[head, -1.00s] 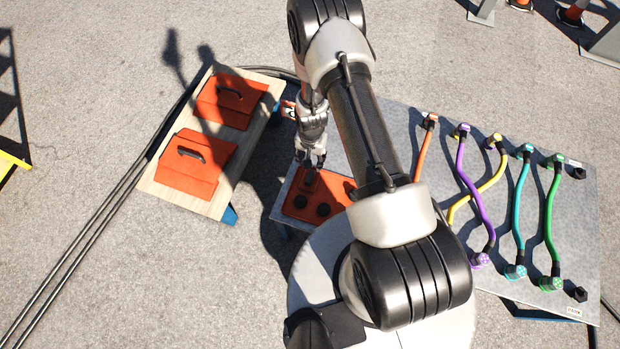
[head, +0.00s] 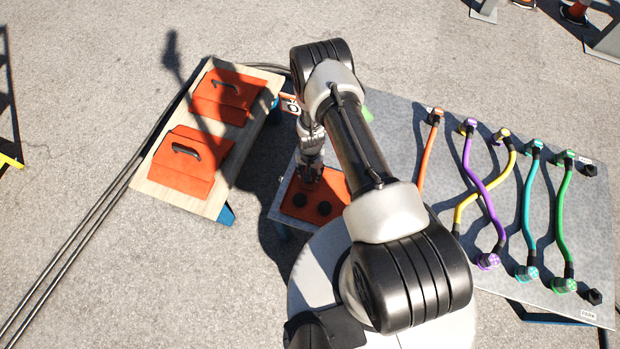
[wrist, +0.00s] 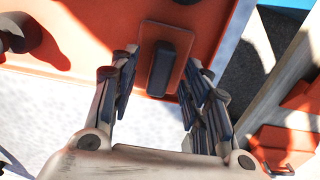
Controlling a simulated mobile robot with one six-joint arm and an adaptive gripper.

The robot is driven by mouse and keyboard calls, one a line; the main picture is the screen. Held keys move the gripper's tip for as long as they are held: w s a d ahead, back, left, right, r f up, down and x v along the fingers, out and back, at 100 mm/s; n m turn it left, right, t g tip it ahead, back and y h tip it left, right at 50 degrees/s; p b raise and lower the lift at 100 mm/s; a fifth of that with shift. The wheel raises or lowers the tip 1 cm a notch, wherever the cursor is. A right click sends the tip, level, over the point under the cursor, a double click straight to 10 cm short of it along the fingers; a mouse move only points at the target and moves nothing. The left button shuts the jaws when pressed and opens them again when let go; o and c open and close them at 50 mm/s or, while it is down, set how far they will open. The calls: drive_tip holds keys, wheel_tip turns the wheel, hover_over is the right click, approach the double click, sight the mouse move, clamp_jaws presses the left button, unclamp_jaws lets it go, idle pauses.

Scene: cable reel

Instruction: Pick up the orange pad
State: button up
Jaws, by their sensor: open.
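An orange panel (head: 325,207) with round black knobs lies on the small grey table below my arm. In the wrist view, a small orange pad (wrist: 149,38) with an upright black block handle (wrist: 161,68) rests on the larger orange surface (wrist: 85,25). My gripper (head: 311,180) is over the panel's far left part. In the wrist view, the fingers of my gripper (wrist: 160,62) are open, one on each side of the handle, with gaps visible. In the head view my gripper hides the small pad.
A wooden bench (head: 154,190) on the left carries two orange handled covers (head: 180,168) (head: 222,100). A grey board (head: 395,130) on the right holds several coloured cables, including a purple one (head: 480,185). Black cables (head: 85,240) run along the ground.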

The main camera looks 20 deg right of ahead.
drive_tip(key=shift+f, duration=0.35)
drive_tip(key=shift+c, duration=0.2)
clamp_jaws()
